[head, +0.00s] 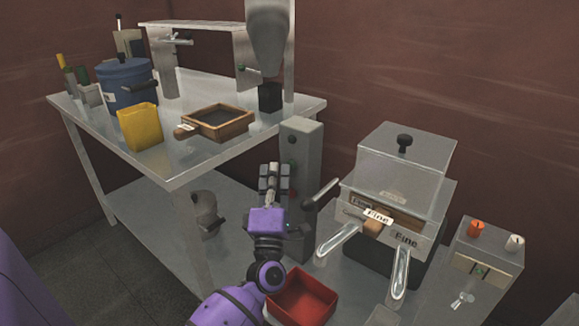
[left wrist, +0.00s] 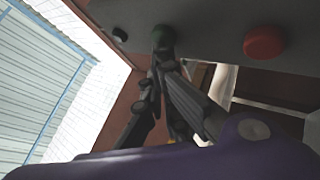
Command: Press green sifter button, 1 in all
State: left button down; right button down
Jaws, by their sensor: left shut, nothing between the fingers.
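A tall grey control post (head: 299,155) stands between the steel table and the sifter machine (head: 398,195), which bears "Fine" labels. A dark green button (left wrist: 119,34) and a red button (left wrist: 265,42) show on a grey panel in the left wrist view. Contact cannot be told.
A red open tray (head: 301,297) lies below my left arm. A box with red and white knobs (head: 488,250) stands at the right. The steel table (head: 180,165) holds a blue pot (head: 125,82), a yellow container (head: 139,127) and a wooden-framed sieve (head: 218,122).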

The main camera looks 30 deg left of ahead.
pick_arm(q)
jog(key=shift+w, duration=0.2)
jog(key=shift+s, duration=0.15)
dwell(0.3)
jog(key=shift+s, duration=0.75)
jog(key=shift+s+a+p, duration=0.15)
jog(key=shift+s+p, duration=0.3)
jog(key=shift+s, duration=0.8)
jog(key=shift+s+a+p, duration=0.1)
jog(key=shift+s+p, duration=0.3)
jog(key=shift+s, duration=0.85)
